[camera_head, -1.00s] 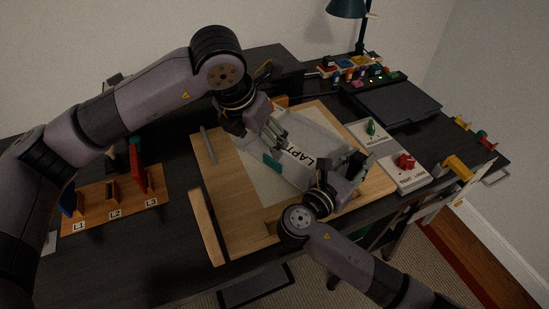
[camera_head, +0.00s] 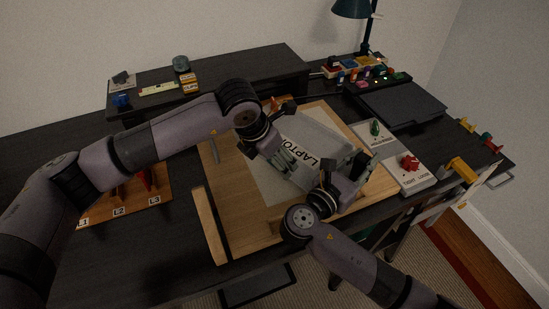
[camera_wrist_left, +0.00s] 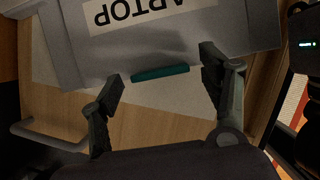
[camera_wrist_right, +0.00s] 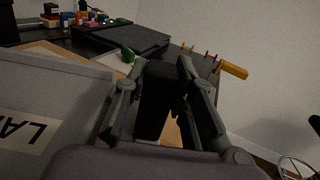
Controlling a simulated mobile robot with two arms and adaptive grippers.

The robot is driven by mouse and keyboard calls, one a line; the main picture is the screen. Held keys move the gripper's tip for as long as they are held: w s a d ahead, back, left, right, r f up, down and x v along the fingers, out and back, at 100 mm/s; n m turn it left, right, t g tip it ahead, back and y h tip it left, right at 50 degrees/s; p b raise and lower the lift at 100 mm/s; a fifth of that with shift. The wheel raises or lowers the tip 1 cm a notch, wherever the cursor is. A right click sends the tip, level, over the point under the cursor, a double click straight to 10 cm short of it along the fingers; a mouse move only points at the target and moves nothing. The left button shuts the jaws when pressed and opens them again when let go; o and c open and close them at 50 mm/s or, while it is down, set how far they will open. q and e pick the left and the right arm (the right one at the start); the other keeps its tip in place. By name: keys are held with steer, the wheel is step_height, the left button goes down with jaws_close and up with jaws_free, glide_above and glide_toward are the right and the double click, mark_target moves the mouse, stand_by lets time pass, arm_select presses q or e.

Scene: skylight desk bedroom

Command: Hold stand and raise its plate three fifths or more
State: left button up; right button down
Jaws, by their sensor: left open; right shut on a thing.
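The stand's grey plate (camera_head: 322,140), labelled LAPTOP, lies on a pale sheet on a wooden board. In the left wrist view the plate (camera_wrist_left: 230,28) has a teal bar (camera_wrist_left: 160,73) along its near edge. My left gripper (camera_wrist_left: 160,78) is open, with its fingertips on either side of that bar, apparently not closed on it. In the head view my left gripper (camera_head: 284,160) hides the bar. My right gripper (camera_head: 350,168) is shut at the plate's right side. In the right wrist view its fingers (camera_wrist_right: 162,75) hold a dark block (camera_wrist_right: 155,100), apparently part of the stand.
A panel with a green knob (camera_head: 376,127) and a red knob (camera_head: 409,161) lies right of the board. A dark flat slab (camera_head: 402,104) is behind it. A wooden rack (camera_head: 125,205) stands left, a raised shelf (camera_head: 235,68) behind, and a lamp (camera_head: 352,10) at the back.

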arm_select(q)
steer(key=shift+w+d+f, duration=0.1)
steer(key=shift+f, duration=0.2)
steer(key=shift+c, duration=0.4)
steer(key=c, duration=1.6)
steer(key=shift+r, duration=0.1)
